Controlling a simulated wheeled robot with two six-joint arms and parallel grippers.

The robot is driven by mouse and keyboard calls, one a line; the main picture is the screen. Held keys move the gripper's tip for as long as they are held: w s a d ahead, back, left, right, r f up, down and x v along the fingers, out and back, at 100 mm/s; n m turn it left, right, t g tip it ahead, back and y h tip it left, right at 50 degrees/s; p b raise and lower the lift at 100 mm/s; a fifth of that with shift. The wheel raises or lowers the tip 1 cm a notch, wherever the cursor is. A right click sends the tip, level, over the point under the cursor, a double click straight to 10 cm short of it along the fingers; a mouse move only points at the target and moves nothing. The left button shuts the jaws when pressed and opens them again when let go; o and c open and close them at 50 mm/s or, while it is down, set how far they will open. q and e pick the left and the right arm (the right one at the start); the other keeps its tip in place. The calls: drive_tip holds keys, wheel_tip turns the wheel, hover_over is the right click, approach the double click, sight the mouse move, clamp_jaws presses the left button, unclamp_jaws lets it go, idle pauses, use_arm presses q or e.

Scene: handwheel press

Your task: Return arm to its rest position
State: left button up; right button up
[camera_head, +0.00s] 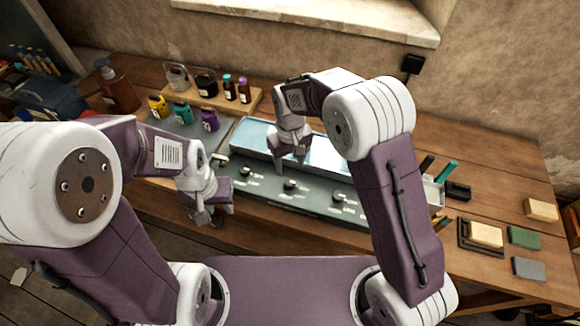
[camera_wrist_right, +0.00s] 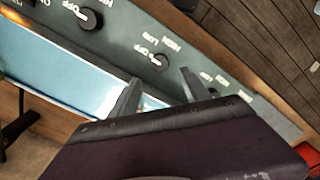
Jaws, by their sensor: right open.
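My right gripper (camera_head: 290,160) is over the tray-and-knob unit in the head view, pointing down. In the right wrist view its two fingers (camera_wrist_right: 160,92) are apart with nothing between them. The grey-green control panel (camera_head: 268,193) has several black knobs with white markings. One knob (camera_wrist_right: 158,60) lies just beyond the fingers in the wrist view, and another knob (camera_wrist_right: 90,18) is further left. My left gripper (camera_head: 208,208) hangs at the left front edge of the table. Its finger gap is too unclear to judge.
A pale blue tray (camera_head: 328,153) lies behind the panel. Several coloured bottles (camera_head: 208,119) and a wooden rack (camera_head: 205,101) stand at the back left, beside a brown pump bottle (camera_head: 116,88). Blocks, including a green one (camera_head: 524,237), lie at the right. The wooden table (camera_head: 490,170) is partly clear there.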

idle(0.3)
drive_tip(key=d+r+m+t, duration=0.1)
drive_tip(key=d+r+m, duration=0.3)
drive_tip(key=d, duration=0.6)
drive_tip(key=s+d+f+m, duration=0.1)
drive_tip(key=s+d, duration=0.3)
drive_tip(key=s, duration=0.3)
drive_tip(key=s+d+f, duration=0.2)
drive_tip(key=s+d, duration=0.1)
drive_tip(key=s, duration=0.4)
drive_tip(key=shift+s+d+m+b, duration=0.4)
drive_tip(key=shift+b, duration=0.05)
drive_tip(key=shift+s, duration=0.15)
